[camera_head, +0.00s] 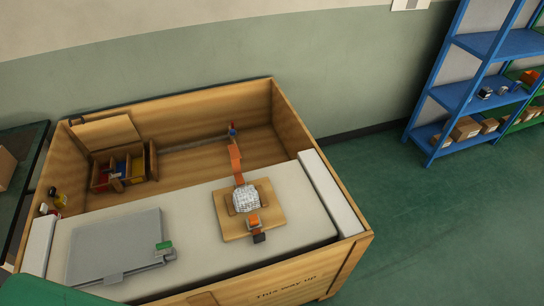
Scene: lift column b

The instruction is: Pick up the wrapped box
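What looks like the wrapped box (246,202) is a small, white, crinkled bundle. It sits on a light brown square board (272,206) on the pale surface inside a large wooden crate (290,110). An orange strap (236,157) runs from behind the bundle towards the crate's back wall. An orange and dark piece (256,226) lies at the board's front edge. Neither of my grippers shows in the head view, and nothing is gripping the bundle.
A grey flat case (115,243) with a green part lies left of the board. A wooden bin (122,168) of coloured items stands at the crate's back left. Crate walls surround the surface. Blue shelves (468,92) stand right, with clear green floor (420,220) between.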

